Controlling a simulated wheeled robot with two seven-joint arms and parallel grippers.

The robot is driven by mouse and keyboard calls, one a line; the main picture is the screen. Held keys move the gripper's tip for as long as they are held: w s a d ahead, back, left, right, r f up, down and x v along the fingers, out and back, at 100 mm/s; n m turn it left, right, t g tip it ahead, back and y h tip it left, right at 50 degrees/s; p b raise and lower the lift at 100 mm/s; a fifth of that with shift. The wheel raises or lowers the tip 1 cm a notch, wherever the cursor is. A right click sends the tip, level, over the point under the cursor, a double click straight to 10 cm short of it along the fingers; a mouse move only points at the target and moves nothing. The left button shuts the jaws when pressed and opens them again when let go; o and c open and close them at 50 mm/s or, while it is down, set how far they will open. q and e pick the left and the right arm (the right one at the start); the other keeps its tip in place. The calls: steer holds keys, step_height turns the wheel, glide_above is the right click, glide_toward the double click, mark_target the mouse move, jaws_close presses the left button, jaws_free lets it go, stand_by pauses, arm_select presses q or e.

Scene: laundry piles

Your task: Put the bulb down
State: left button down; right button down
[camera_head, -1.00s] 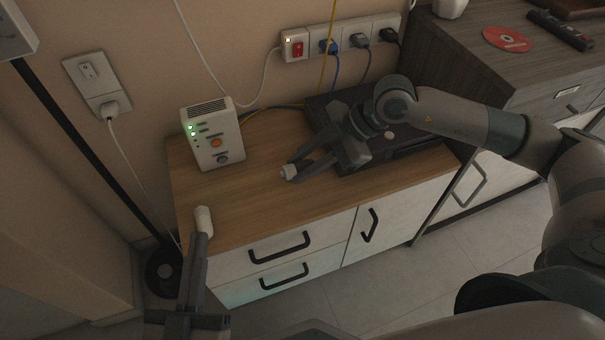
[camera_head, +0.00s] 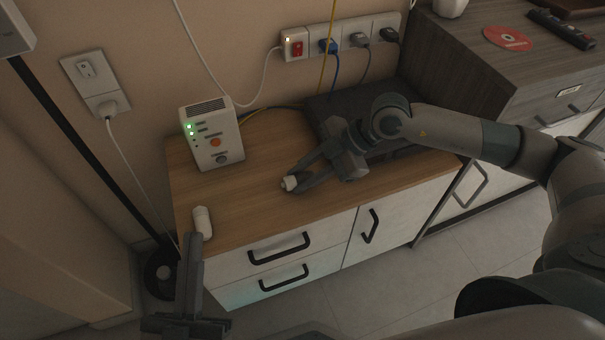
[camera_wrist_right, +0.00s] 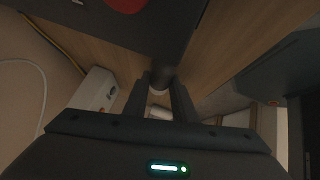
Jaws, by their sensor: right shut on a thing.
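My right gripper (camera_head: 298,181) is shut on a small bulb (camera_head: 289,183), whose pale end shows at the fingertips over the wooden cabinet top (camera_head: 250,199). In the right wrist view a dark, rounded piece (camera_wrist_right: 163,77) with a pale edge sits between the fingers of the right gripper (camera_wrist_right: 162,92). I cannot tell whether the bulb touches the wood. A white rounded cylinder (camera_head: 202,222) is on the cabinet's front left corner. My left gripper (camera_head: 189,262) is just in front of that corner, seen edge-on, so its opening does not show.
A white box with green lights (camera_head: 211,136) stands at the back left of the cabinet. A black device (camera_head: 335,103) lies behind my right gripper. A power strip (camera_head: 342,43) with cables is on the wall. Bare wood lies between the box and the front edge.

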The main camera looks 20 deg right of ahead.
steer(key=shift+s+f, duration=0.1)
steer(key=shift+f, duration=0.15)
steer(key=shift+f, duration=0.2)
steer(key=c, duration=1.5)
jaws_free()
steer(key=shift+s+f, duration=0.1)
steer(key=shift+f, duration=0.05)
arm_select(q)
steer(key=shift+a+f, duration=0.1)
arm_select(e)
steer(key=shift+o, duration=0.2)
steer(key=shift+f, duration=0.1)
steer(key=shift+s, duration=0.1)
steer(key=shift+r, duration=0.5)
arm_select(q)
step_height(320, 180, down, 6)
steer(key=w+g+y+p, duration=0.1)
steer(key=w+g, duration=0.1)
steer(key=g, duration=0.1)
steer(key=shift+w+a+p, duration=0.15)
steer(key=shift+w+p, duration=0.1)
steer(key=shift+p, duration=0.15)
arm_select(e)
steer(key=v, duration=1.2)
steer(key=shift+w+r, duration=0.25)
steer(key=shift+r, duration=0.2)
